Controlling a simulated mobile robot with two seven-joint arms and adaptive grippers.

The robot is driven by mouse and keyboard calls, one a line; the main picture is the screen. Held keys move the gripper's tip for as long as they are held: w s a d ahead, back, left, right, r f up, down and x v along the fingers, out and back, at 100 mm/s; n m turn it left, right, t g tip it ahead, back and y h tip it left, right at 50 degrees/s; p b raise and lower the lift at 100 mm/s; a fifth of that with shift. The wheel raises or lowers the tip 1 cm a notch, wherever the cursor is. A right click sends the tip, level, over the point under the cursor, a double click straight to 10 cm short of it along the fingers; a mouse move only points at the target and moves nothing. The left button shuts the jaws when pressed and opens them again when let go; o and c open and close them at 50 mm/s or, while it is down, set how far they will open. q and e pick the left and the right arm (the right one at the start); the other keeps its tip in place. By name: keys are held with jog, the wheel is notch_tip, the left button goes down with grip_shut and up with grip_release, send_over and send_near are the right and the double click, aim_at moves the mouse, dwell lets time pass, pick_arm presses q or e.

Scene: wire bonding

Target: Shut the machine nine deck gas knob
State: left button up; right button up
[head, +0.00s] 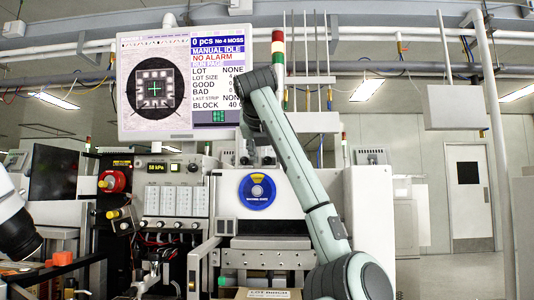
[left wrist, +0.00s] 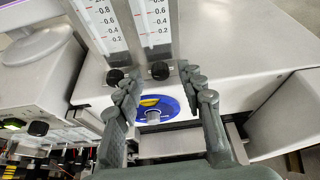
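Two clear flowmeter tubes with printed scales stand at the top of the left wrist view, each with a black knob at its foot: a left knob (left wrist: 115,77) and a right knob (left wrist: 160,70). No label tells me which is the deck gas knob. My left gripper (left wrist: 161,78) is open, its fingers wide apart. The right knob shows between the fingertips and the left knob just outside the left finger; I cannot tell whether anything touches. In the head view my left gripper (head: 250,128) is beside the monitor, above the blue disc.
The monitor (head: 180,75) stands close left of my gripper. A signal tower (head: 278,55) rises behind it. The blue disc (head: 257,191) is on the machine's white front, also below the knobs in the wrist view (left wrist: 157,108). A control panel (head: 170,185) is to the left.

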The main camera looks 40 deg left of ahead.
pick_arm(q)
jog(key=shift+w+a+f, duration=0.2)
jog(key=shift+w+a, duration=0.05)
jog(key=shift+w, duration=0.1)
pick_arm(e)
jog(key=shift+s+f, duration=0.15)
jog(key=shift+f, duration=0.1)
pick_arm(q)
grip_shut()
jog(key=m, duration=0.1)
jog(key=m+g+y+b, duration=0.1)
jog(key=m+b, duration=0.1)
jog(key=shift+w+d+f+g+y, duration=0.15)
jog(key=shift+d+g+y, duration=0.15)
jog(key=shift+y, duration=0.1)
jog(key=shift+m, duration=0.4)
pick_arm(e)
jog(key=w+a+r, duration=0.1)
jog(key=w+r, duration=0.2)
jog(key=r, duration=0.3)
jog(key=shift+w+r+t, duration=0.3)
jog(key=shift+w+r, duration=0.05)
jog(key=shift+r, duration=0.05)
